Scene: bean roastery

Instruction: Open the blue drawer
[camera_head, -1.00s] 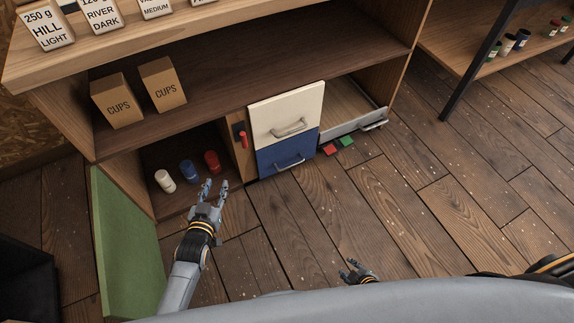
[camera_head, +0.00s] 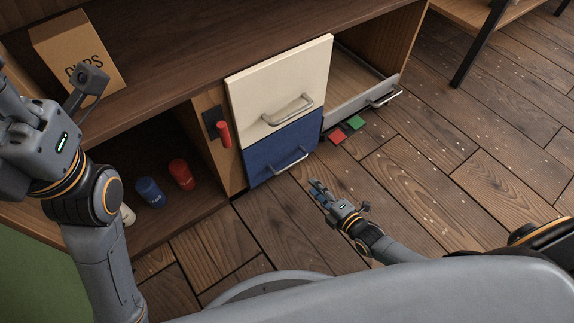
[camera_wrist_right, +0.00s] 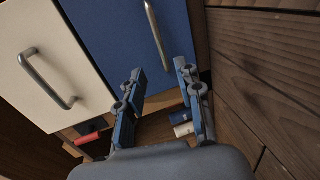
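The blue drawer (camera_head: 270,152) sits low in the cabinet under a cream drawer, its front flush with the cream one. It has a metal bar handle (camera_head: 290,163). My right gripper (camera_head: 319,190) is in front of the drawer, to the lower right of the handle and apart from it. In the right wrist view the blue front (camera_wrist_right: 120,38) and its handle (camera_wrist_right: 157,35) lie ahead of the fingers (camera_wrist_right: 158,78), which are spread with nothing between them. My left gripper (camera_head: 45,150) is at the left edge; its fingers are out of the picture.
The cream drawer (camera_head: 255,90) is above. A red lever (camera_head: 224,134) is left of it. Several canisters stand in the left compartment. A cups box (camera_head: 65,60) is above.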

